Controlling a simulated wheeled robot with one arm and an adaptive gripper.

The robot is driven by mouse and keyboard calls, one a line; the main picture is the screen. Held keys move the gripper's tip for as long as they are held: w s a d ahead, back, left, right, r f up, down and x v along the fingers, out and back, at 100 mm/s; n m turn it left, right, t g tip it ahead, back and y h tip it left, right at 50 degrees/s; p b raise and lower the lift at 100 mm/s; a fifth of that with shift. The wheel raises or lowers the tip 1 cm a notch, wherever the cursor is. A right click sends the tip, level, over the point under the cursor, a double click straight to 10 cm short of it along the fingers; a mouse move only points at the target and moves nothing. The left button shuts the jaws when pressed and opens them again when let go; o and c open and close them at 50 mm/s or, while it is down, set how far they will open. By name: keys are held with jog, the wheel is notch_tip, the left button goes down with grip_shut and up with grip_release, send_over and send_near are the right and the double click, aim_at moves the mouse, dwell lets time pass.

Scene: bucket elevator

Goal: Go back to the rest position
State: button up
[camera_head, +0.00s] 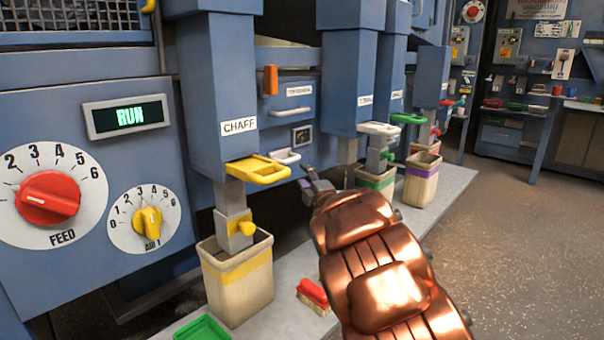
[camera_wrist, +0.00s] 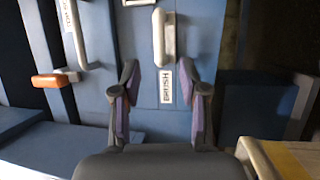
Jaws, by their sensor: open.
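My gripper (camera_head: 313,183) reaches toward the blue machine from the lower right in the head view, on my copper-coloured arm. In the wrist view my gripper (camera_wrist: 163,85) is open, with its two dark, purple-lined fingers apart and nothing between them. Beyond the fingers is a blue panel (camera_wrist: 205,40) with a small white label (camera_wrist: 166,86) and a white handle (camera_wrist: 163,37). The label reads sideways and is too small to read surely.
A yellow chaff tray (camera_head: 258,170) and white trays stand out from the blue columns. Wooden buckets (camera_head: 236,285) stand on a pale ledge. A red brush (camera_head: 313,296) and a green tray (camera_head: 203,328) lie low in front. The display (camera_head: 126,116) reads RUN. Open floor (camera_head: 510,240) lies at right.

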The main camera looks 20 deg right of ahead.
jog(key=shift+s, duration=0.4)
jog(key=s+d+r+m+g+h+p, duration=0.2)
jog(key=s+r+m+g+h+p, duration=0.15)
jog(key=s+r+m+p, duration=0.35)
jog(key=s+d+r+m+g+h+p, duration=0.2)
jog(key=s+r+m+g+h+p, duration=0.15)
jog(key=s+p, duration=0.4)
jog(key=s+a+r+m+g+y+p, duration=0.2)
jog(key=s+a+g+p, duration=0.3)
jog(key=s, duration=0.9)
jog(key=s+a+r+m+g+y+p, duration=0.2)
jog(key=s+a+r+m+g+p, duration=0.1)
jog(key=s+a+p, duration=0.4)
jog(key=s+a+r+m+g+y+p, duration=0.2)
jog(key=s+a+r+g+p, duration=0.3)
jog(key=s+p, duration=0.6)
jog(key=s+a+g, duration=0.1)
jog(key=s, duration=0.9)
jog(key=shift+a+r+g, duration=0.15)
jog(key=shift+r+g, duration=0.15)
jog(key=shift+r, duration=0.05)
